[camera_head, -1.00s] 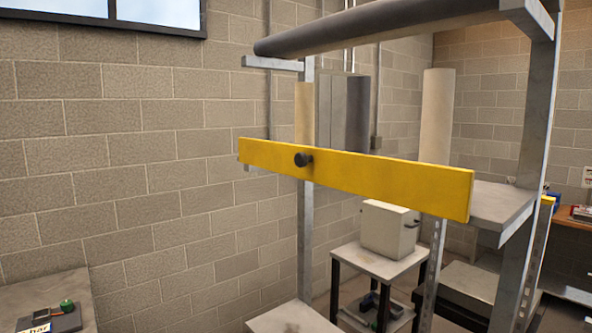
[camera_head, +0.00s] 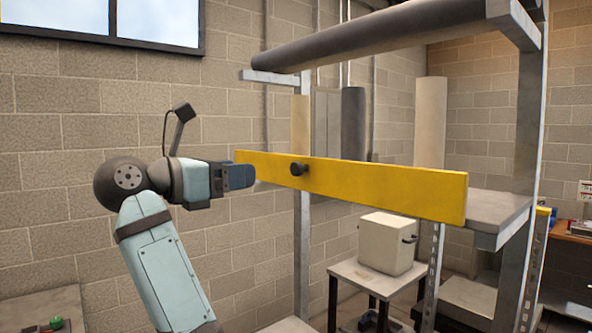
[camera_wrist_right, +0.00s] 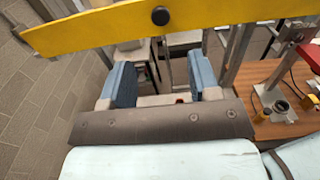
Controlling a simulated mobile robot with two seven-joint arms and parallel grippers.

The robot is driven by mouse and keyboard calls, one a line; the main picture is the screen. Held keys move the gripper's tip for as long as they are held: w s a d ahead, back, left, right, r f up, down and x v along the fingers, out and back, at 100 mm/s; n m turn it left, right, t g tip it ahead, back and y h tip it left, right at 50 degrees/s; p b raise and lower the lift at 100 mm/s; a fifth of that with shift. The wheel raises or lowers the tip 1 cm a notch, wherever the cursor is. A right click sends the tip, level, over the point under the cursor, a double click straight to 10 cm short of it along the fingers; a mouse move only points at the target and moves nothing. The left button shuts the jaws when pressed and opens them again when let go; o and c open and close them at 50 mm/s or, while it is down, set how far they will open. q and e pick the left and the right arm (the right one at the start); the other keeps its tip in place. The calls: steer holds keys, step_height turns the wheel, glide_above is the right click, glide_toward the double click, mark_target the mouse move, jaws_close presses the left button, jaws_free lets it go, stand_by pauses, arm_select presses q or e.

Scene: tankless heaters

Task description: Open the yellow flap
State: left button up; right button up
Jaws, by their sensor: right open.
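The yellow flap (camera_head: 385,184) is a long flat bar across the front of a metal rack, with a dark round knob (camera_head: 299,169) left of its middle. In the right wrist view the flap (camera_wrist_right: 90,32) crosses the top, and its knob (camera_wrist_right: 160,16) lies ahead of the gap between my fingers. My right gripper (camera_head: 248,177) is at the flap's left end in the head view. Its blue fingers (camera_wrist_right: 162,80) are apart with nothing between them. I cannot tell whether it touches the flap. My left gripper is not in view.
A dark roll (camera_head: 380,34) lies across the rack above the flap. A grey shelf (camera_head: 497,212) is at the right. A white box (camera_head: 385,243) stands on a small table behind. A wooden bench (camera_wrist_right: 285,122) shows in the wrist view. A brick wall is at left.

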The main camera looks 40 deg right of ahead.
mark_target(293, 168)
steer(key=d+p, duration=0.1)
steer(key=d, duration=0.3)
steer(key=d+p, duration=0.1)
steer(key=d, duration=0.4)
steer(key=w+d+p, duration=0.1)
steer(key=d+p, duration=0.1)
steer(key=d, duration=0.2)
steer(key=shift+d, duration=0.3)
steer(key=shift+c, duration=0.4)
jaws_close()
steer(key=shift+w+f, duration=0.1)
